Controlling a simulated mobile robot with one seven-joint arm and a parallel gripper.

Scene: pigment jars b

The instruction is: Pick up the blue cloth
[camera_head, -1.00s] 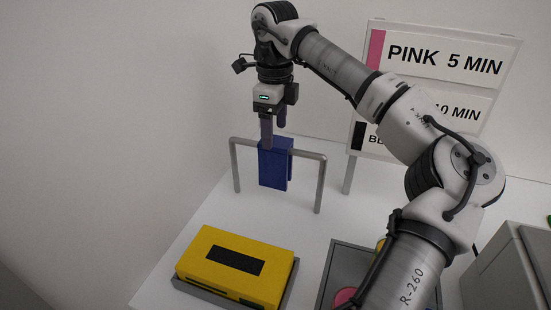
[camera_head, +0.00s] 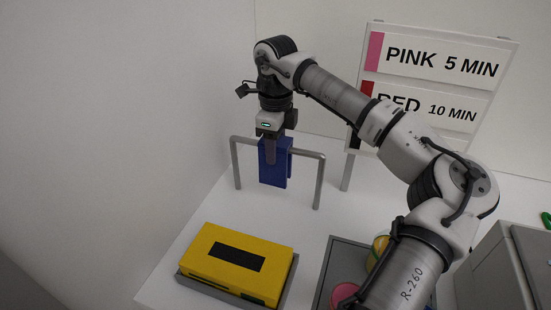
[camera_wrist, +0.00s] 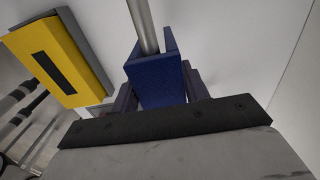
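The blue cloth (camera_head: 273,172) hangs folded over the crossbar of a grey metal rail (camera_head: 318,180) at the back of the white table. In the wrist view the blue cloth (camera_wrist: 158,82) fills the space between my fingers. My gripper (camera_head: 277,148) points down at the top of the cloth. One finger is in front of the cloth in the head view; the other is mostly hidden. In the wrist view my gripper (camera_wrist: 160,88) has its fingers apart on either side of the cloth. It looks open, and I cannot tell whether either finger touches the cloth.
A yellow box (camera_head: 205,248) sits on a grey base at the front left. A grey tray (camera_head: 336,258) with a pink jar (camera_head: 345,295) and a yellow jar (camera_head: 377,250) lies partly under my arm. A sign (camera_head: 440,75) stands behind right. A grey cabinet (camera_head: 495,265) is at right.

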